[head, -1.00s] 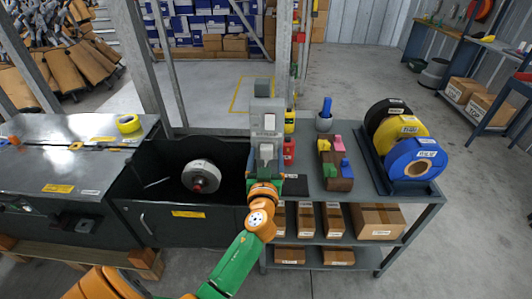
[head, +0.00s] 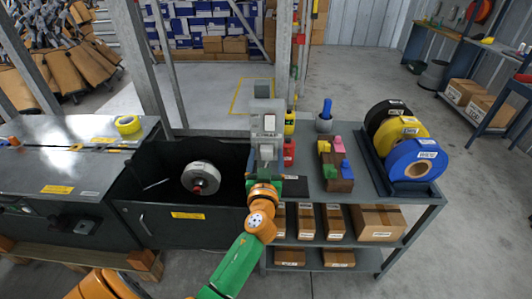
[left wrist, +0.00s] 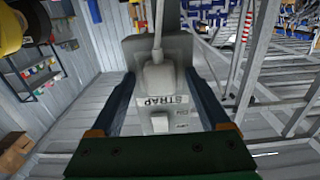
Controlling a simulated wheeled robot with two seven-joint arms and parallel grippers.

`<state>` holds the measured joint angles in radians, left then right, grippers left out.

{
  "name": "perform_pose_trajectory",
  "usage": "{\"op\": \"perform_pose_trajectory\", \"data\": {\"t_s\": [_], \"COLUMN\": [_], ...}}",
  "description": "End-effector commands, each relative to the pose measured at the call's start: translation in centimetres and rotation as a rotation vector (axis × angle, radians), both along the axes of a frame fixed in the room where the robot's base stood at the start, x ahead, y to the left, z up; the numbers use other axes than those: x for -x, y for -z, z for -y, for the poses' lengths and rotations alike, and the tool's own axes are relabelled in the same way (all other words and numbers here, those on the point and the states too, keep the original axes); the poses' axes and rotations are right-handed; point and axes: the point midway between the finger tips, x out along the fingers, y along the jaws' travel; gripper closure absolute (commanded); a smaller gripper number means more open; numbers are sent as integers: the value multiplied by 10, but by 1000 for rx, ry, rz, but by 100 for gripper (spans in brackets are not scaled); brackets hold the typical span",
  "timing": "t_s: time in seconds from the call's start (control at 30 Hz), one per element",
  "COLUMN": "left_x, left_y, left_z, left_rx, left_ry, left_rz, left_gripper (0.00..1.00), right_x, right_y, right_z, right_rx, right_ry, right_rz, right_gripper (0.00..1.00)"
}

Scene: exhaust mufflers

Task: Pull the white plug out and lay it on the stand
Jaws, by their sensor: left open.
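The white plug (left wrist: 160,76) is a pale block with a grey cord rising from it. It sits against a grey housing (left wrist: 135,50) with a label reading STRAP below it. In the head view the grey housing (head: 266,106) stands upright beyond my left wrist. My left gripper (left wrist: 161,90) is open, with one dark finger on each side of the plug. I cannot tell whether the fingers touch it. In the head view much of this gripper (head: 266,168) is hard to separate from the grey parts. My right gripper is out of view. The grey shelf stand (head: 387,211) is on the right.
The stand top holds a wooden block (head: 343,185) with coloured pieces, and blue, yellow and black rolls (head: 415,152). A dark open bin (head: 150,215) with a round metal part (head: 200,176) lies left of my gripper. Steel posts (head: 284,60) rise behind.

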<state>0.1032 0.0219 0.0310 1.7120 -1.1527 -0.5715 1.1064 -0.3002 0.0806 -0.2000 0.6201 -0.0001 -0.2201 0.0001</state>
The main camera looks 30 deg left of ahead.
Motion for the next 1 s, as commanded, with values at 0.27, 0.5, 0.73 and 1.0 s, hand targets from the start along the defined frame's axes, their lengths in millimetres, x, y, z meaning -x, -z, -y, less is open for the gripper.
{"op": "perform_pose_trajectory", "data": {"t_s": [0.27, 0.5, 0.73, 1.0], "left_x": [0, 0, 0, 0], "left_y": [1, 0, 0, 0], "left_z": [0, 0, 0, 0], "left_rx": [1, -1, -1, 0], "left_ry": [0, 0, 0, 0], "left_rz": [1, -1, -1, 0], "left_gripper": [20, 20, 82, 100], "right_x": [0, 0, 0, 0], "right_y": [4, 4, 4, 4], "right_z": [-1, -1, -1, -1], "right_rx": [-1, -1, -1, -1], "right_ry": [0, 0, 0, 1], "right_rz": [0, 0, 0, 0], "right_gripper": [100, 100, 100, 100]}}
